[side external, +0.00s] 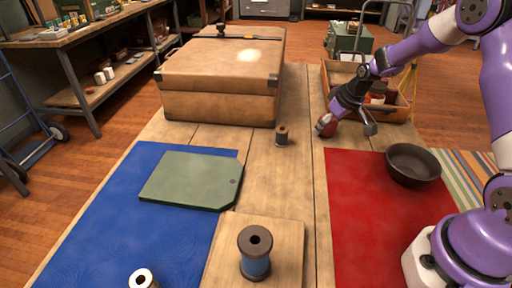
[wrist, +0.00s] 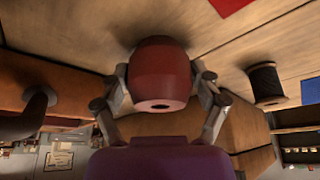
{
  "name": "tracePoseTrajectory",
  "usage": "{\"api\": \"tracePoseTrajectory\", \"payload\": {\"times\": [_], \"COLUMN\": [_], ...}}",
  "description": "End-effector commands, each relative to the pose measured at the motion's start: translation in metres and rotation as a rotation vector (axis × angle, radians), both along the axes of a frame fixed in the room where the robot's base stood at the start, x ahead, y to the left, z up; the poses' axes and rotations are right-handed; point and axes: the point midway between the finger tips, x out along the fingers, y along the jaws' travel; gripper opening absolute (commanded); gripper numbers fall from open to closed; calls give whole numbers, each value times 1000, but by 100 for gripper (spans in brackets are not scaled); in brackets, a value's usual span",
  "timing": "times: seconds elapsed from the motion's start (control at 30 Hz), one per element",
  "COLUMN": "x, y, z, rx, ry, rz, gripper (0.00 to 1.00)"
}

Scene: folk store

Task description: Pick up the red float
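The red float (wrist: 160,70) is a rounded, barrel-like piece with a dark hole in the end facing the wrist camera. In the side view the red float (side external: 325,126) is at the far right part of the wooden table, partly hidden by my gripper (side external: 330,116). In the wrist view my gripper (wrist: 160,82) has one finger on each side of the float, and both fingertips appear to press against its sides. A dark shadow lies on the wood right behind the float, so it is on or very near the tabletop.
A dark spool (side external: 282,135) stands left of the float; a tan case (side external: 222,75) is behind it. An open wooden crate (side external: 394,113) is at the right. A dark bowl (side external: 413,164) is on the red cloth (side external: 365,225). A green board (side external: 190,180) lies on the blue cloth (side external: 120,220).

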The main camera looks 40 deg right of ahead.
Motion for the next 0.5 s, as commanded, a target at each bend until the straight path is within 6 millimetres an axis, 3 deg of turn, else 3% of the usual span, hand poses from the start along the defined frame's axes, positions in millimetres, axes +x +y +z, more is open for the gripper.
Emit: {"api": "tracePoseTrajectory", "payload": {"times": [0.07,0.5], "x": [0,-1], "y": [0,0], "z": [0,3], "rx": [0,1], "ry": [0,3], "rz": [0,-1], "gripper": [26,25]}}
